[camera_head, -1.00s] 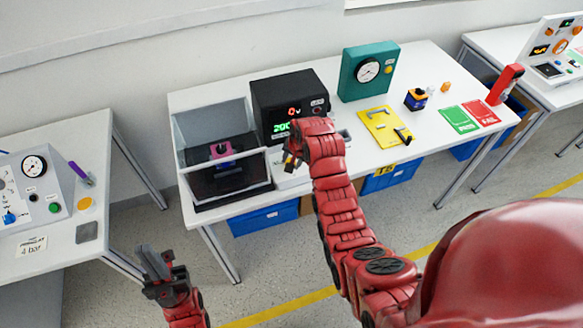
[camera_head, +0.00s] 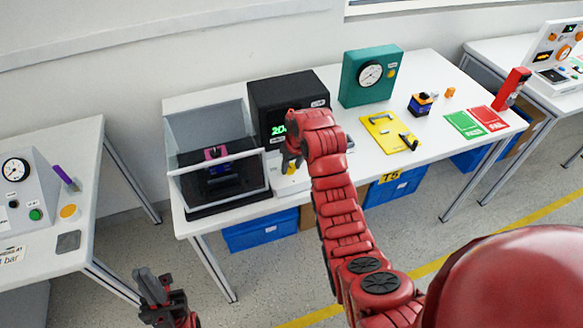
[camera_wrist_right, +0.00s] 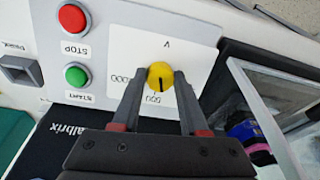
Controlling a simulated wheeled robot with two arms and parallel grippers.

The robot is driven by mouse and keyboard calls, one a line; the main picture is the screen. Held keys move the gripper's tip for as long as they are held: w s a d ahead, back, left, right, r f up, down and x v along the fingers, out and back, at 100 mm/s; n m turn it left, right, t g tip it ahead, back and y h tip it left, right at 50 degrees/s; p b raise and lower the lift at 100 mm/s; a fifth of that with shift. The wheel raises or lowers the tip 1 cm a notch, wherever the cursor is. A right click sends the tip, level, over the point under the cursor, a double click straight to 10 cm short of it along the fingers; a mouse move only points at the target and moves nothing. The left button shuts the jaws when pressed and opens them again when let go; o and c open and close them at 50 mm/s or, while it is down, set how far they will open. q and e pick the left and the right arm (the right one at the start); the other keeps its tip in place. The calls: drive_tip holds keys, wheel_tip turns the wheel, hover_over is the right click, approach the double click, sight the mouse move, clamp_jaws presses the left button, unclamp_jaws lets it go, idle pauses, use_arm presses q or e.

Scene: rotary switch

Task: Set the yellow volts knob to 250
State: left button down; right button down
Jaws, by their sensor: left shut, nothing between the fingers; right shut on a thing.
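The yellow volts knob (camera_wrist_right: 160,75) sits on a white panel marked V (camera_wrist_right: 150,45) in the right wrist view. My right gripper (camera_wrist_right: 160,82) is shut on the knob, one finger on each side. A dark pointer line shows on the knob's lower side in that view, towards one of the printed numbers, which are too small to read surely. In the head view my right gripper (camera_head: 291,158) is at the front of the black display box (camera_head: 290,92) and mostly hides the knob. My left gripper (camera_head: 158,284) is shut and empty, low in front of the table.
The box's green display, partly hidden by my wrist, shows digits starting 20. Red STOP (camera_wrist_right: 72,17) and green START (camera_wrist_right: 76,75) buttons are beside the knob. A clear-lidded case (camera_head: 218,175) stands left of the box. A yellow plate (camera_head: 388,130) lies to the right.

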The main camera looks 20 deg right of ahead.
drive_tip(key=n, duration=0.4)
drive_tip(key=shift+n, duration=0.3)
drive_tip(key=n, duration=0.5)
drive_tip(key=shift+w+h+b, duration=0.1)
drive_tip(key=shift+h+b, duration=0.2)
drive_tip(key=shift+n, duration=0.4)
drive_tip(key=shift+c, duration=2.1)
unclamp_jaws()
drive_tip(key=p+v, duration=1)
drive_tip(key=v, duration=0.7)
drive_tip(key=shift+r+p, duration=0.25)
drive_tip(key=shift+p, duration=0.05)
